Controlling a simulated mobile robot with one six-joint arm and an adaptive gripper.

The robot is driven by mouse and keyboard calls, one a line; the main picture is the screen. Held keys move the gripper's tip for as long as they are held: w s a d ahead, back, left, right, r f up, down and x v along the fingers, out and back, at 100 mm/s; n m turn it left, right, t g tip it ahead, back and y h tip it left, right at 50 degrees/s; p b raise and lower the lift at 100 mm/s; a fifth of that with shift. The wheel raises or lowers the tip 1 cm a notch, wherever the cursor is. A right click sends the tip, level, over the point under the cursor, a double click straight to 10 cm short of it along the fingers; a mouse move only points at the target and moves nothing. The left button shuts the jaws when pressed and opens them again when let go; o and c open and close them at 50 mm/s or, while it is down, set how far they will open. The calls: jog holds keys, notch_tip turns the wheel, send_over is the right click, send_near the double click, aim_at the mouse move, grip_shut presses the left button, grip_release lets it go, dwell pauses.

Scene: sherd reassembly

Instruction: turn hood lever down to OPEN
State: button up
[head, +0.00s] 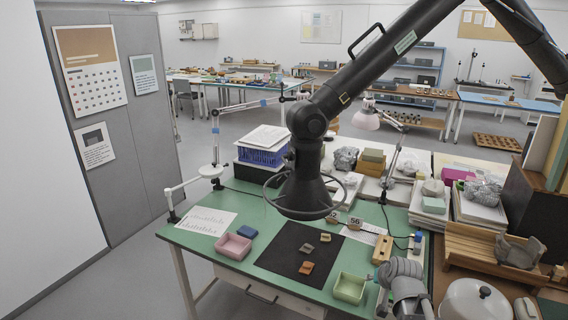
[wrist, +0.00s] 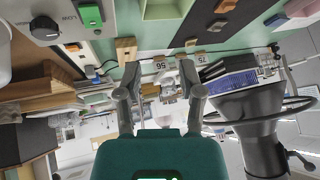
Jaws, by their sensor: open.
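The black fume hood (head: 303,192) hangs over the green table from a jointed black duct (head: 380,70), with a wire ring around its cone. In the wrist view, the picture is upside down and the hood (wrist: 240,110) is at the right. A small dark lever-like part (wrist: 298,158) shows beside the hood's neck there; I cannot read any OPEN mark. A loop handle (head: 364,40) stands on the duct. My gripper (wrist: 159,75) is open and empty, left of the hood and apart from it. My grey arm shows at the lower right in the head view; its fingertips cannot be made out.
The green table (head: 215,262) carries a black mat (head: 275,262) with several sherds, a pink tray (head: 234,246) and a green tray (head: 349,288). A lamp (head: 366,118), a blue basket (head: 262,156) and stacked papers crowd the back. A control knob (wrist: 45,28) shows in the wrist view.

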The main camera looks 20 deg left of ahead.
jog(key=w+a+r+t+y, duration=0.2)
jog(key=w+a+r+t, duration=0.15)
jog(key=a, duration=0.45)
jog(key=w+a+r+t+y, duration=0.25)
jog(key=a+r, duration=0.25)
jog(key=a, duration=0.4)
jog(key=m+t, duration=0.5)
jog(key=t, duration=0.2)
send_near(285, 162)
jog(key=s+d+f, duration=0.1)
jog(key=s+f, duration=0.1)
jog(key=shift+d+y, duration=0.1)
jog(key=shift+y, duration=0.15)
jog(key=shift+w+r, duration=0.1)
jog(key=shift+w, duration=0.05)
jog(key=p+x, duration=0.4)
jog(key=x, duration=0.9)
jog(key=shift+w+r, duration=0.15)
jog(key=shift+w, duration=0.05)
grip_shut()
